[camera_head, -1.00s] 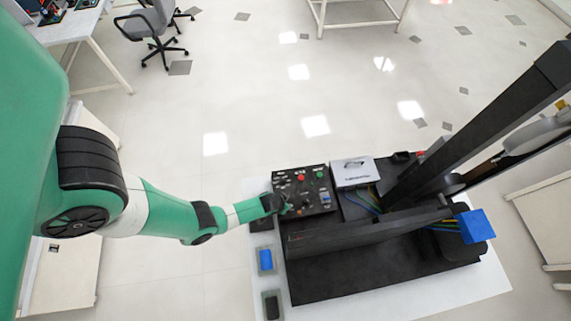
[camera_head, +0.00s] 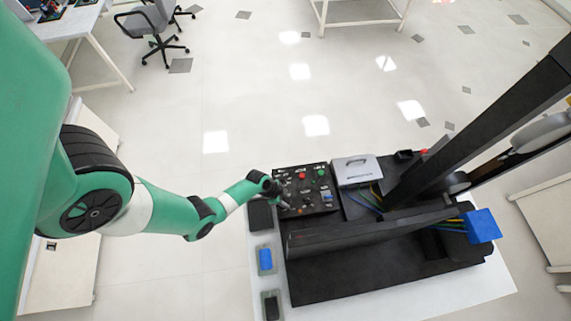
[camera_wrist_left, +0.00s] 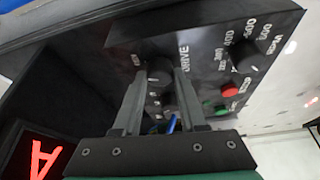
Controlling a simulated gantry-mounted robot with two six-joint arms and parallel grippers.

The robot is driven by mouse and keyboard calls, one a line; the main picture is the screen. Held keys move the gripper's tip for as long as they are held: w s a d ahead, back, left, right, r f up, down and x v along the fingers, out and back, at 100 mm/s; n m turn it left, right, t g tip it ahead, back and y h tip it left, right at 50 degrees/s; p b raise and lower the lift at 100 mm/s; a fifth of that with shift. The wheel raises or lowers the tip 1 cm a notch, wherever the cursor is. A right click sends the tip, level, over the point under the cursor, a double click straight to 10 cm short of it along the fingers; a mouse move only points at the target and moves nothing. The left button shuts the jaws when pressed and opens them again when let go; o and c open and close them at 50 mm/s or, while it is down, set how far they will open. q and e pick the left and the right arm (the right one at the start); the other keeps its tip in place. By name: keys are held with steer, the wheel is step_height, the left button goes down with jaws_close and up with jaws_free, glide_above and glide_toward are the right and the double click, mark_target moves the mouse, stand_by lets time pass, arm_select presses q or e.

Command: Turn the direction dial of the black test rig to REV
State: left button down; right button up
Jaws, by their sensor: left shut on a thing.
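The black test rig (camera_head: 350,275) stands on a white surface. Its control panel (camera_head: 318,181) carries knobs, a red and a green button and small labels. My left gripper (camera_head: 284,206) reaches the left part of this panel. In the left wrist view, my left gripper's fingers (camera_wrist_left: 160,88) are shut on a dark round dial (camera_wrist_left: 160,69), one finger on each side. The word DRIVE stands beside the dial. A small label on its other side is too blurred to read, and the dial's pointer cannot be made out. My right gripper is not in view.
A silver box (camera_head: 357,171) sits right of the panel. Black beams (camera_head: 490,115) rise at the right.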

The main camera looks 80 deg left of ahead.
arm_select(q)
steer(key=shift+m+h, duration=0.3)
steer(key=shift+m, duration=0.3)
steer(key=shift+c, duration=2.3)
jaws_free()
steer(key=p+v, duration=0.7)
steer(key=shift+r, duration=0.25)
